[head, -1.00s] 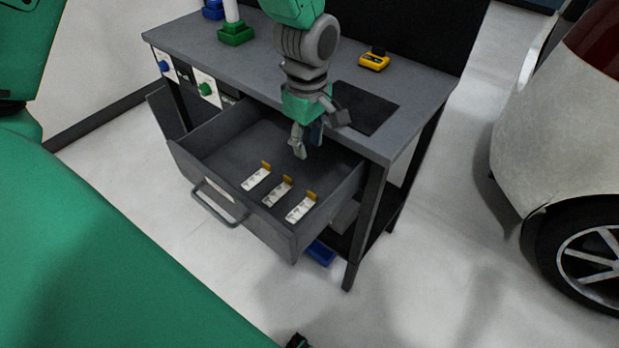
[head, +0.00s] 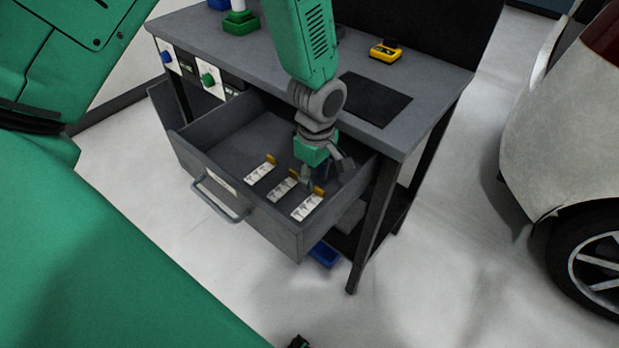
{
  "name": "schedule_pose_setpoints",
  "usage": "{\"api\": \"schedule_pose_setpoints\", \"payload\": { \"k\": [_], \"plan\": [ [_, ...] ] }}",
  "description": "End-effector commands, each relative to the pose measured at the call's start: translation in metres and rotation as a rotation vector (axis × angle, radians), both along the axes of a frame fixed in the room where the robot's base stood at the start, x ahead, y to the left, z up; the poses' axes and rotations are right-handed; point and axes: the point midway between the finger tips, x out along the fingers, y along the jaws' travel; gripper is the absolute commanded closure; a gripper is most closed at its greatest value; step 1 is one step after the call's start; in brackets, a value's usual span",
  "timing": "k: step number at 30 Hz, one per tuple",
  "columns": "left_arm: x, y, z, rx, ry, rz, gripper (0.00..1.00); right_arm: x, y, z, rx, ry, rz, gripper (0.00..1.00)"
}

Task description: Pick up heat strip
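Three white strips with dark print and orange-brown ends lie side by side in the open grey drawer (head: 200,165): a left strip (head: 259,173), a middle strip (head: 280,190) and a right strip (head: 306,208).
The drawer belongs to a grey workbench (head: 190,32). On its top are a black mat (head: 375,98), a yellow device (head: 385,51) and a green-based holder (head: 240,22). A blue bin (head: 324,255) sits below. A pale car (head: 560,130) stands at the right.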

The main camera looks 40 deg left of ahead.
Motion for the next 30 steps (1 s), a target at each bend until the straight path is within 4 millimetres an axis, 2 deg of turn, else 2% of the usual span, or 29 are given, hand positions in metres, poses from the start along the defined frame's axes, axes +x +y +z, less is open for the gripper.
{"api": "schedule_pose_setpoints", "payload": {
  "k": [1, 6, 14, 15, 18, 30],
  "plan": [
    [-0.001, -0.003, -0.012, 0.000, 0.003, -0.004, 0.71, 0.000, 0.000, -0.004, 0.000, 0.000, 0.000, 0.60],
    [-0.001, -0.007, -0.030, 0.004, 0.001, -0.004, 0.71, 0.000, 0.000, -0.008, 0.000, 0.000, 0.000, 0.60],
    [-0.001, -0.003, -0.034, 0.000, -0.001, -0.002, 0.71, 0.000, -0.001, -0.008, -0.001, 0.000, -0.001, 0.60],
    [-0.001, -0.003, -0.034, 0.000, -0.001, -0.002, 0.74, 0.000, -0.001, -0.008, -0.001, 0.000, -0.001, 0.60],
    [-0.001, -0.001, -0.034, -0.002, 0.000, -0.002, 1.00, 0.000, 0.000, -0.008, 0.000, 0.000, -0.001, 0.60],
    [-0.001, -0.004, -0.030, 0.002, 0.001, -0.003, 1.00, 0.000, 0.000, -0.007, 0.000, 0.000, -0.001, 0.60]
  ]
}}
